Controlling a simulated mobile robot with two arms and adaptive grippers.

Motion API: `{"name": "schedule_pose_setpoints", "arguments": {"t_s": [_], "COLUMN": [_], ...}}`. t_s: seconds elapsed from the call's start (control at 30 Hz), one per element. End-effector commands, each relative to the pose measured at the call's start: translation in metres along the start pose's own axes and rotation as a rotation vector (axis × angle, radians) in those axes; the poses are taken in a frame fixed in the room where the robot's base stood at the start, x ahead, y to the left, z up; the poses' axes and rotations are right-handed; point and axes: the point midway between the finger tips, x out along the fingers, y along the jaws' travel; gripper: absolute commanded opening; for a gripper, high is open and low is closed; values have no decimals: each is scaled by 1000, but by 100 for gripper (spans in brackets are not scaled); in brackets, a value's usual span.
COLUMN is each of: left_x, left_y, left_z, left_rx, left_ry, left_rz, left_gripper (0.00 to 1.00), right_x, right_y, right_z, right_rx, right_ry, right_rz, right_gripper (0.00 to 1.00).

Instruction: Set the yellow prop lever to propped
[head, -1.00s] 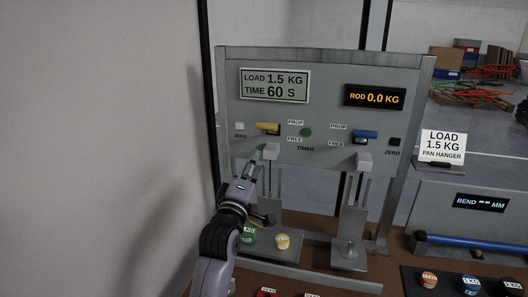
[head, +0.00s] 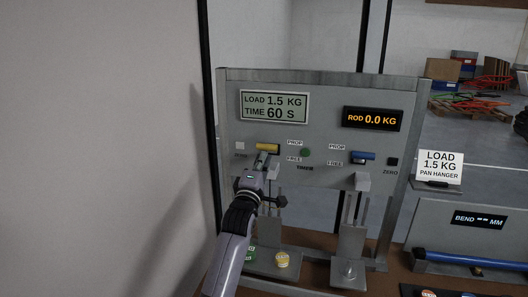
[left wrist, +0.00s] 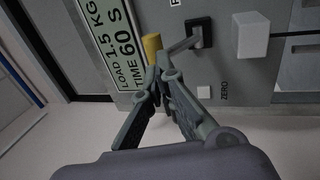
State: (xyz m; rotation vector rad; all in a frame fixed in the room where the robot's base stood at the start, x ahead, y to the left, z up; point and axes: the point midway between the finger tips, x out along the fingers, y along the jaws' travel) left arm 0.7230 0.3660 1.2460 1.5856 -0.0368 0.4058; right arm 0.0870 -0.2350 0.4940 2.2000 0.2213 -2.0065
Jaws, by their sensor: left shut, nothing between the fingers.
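The yellow prop lever (head: 267,147) is on the grey panel, left of the PROP (head: 295,142) and FREE (head: 294,158) labels. Its handle is roughly level; I cannot tell which label it is set to. My left gripper (head: 262,158) is shut and empty, its tips just below the handle in the head view. In the left wrist view, the closed fingertips (left wrist: 157,79) are close to the end of the yellow handle (left wrist: 152,46); contact is unclear. The lever's black mount (left wrist: 200,32) shows beside it. My right gripper is out of view.
A pale block (head: 273,172) juts out close to my left gripper. A white zero button (left wrist: 204,92) is near the fingers. A yellow weight (head: 282,259) stands below.

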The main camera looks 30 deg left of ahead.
Motion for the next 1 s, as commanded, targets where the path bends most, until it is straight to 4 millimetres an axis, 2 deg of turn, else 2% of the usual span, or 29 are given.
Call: {"name": "schedule_pose_setpoints", "arguments": {"t_s": [0.2, 0.57, 0.8, 1.0], "left_x": [14, 15, 29, 30], "left_y": [0, 0, 8, 11], "left_z": [0, 0, 0, -1], "left_rx": [0, 0, -2, -1], "left_ry": [0, 0, 1, 1], "left_rz": [-1, 0, 1, 8], "left_gripper": [0, 0, 0, 0], "right_x": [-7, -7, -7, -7], "right_y": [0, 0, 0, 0], "right_z": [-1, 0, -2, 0], "right_rx": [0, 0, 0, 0], "right_ry": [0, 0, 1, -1], "right_rz": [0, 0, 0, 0], "right_gripper": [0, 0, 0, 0]}}
